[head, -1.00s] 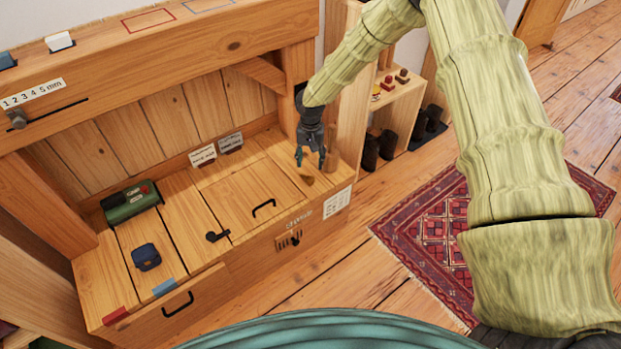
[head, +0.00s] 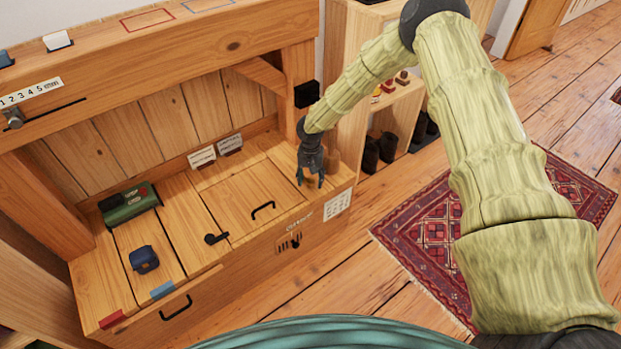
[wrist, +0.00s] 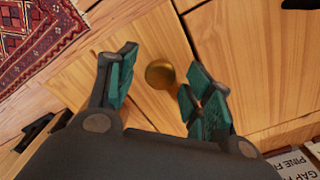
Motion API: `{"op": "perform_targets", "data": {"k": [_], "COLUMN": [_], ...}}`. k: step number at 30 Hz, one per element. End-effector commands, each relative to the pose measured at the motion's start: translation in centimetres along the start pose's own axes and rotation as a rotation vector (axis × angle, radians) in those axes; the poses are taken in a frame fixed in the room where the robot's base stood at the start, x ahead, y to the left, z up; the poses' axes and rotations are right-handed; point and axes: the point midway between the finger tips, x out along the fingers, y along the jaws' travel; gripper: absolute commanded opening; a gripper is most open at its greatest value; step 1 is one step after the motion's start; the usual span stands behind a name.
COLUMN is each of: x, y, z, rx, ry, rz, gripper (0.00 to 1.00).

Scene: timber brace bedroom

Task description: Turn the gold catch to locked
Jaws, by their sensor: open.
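The gold catch (wrist: 162,74) shows in the wrist view as a small rounded gold piece on the pale wooden bench top. A short part of it runs toward the right-hand fingers, which partly cover its end. My gripper (head: 311,183) is open, at the right end of the bench top in the head view. In the wrist view its teal-padded fingers lie on either side of the catch. I cannot tell whether they touch it. In the head view my gripper hides the catch. Its locked or unlocked marking is not readable.
A hinged panel with a black handle (head: 263,210) and a black catch (head: 216,239) lie left of my gripper. A green box (head: 130,204) and a blue object (head: 144,259) sit further left. A patterned rug (head: 430,235) covers the floor.

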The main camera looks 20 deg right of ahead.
Motion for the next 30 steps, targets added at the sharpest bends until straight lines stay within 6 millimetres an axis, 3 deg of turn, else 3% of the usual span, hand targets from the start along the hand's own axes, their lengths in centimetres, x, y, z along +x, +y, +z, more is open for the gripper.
{"op": "perform_targets", "data": {"k": [1,8,20,30], "x": [0.00,-0.02,-0.20,-0.32], "y": [0.00,0.00,-0.05,-0.01], "z": [0.01,0.01,-0.02,-0.03], "rx": [0.000,0.000,-0.056,-0.292], "ry": [0.000,0.000,0.002,0.001], "rz": [0.000,0.000,0.001,0.002], "gripper": [0.46,0.04,0.04,0.04]}}
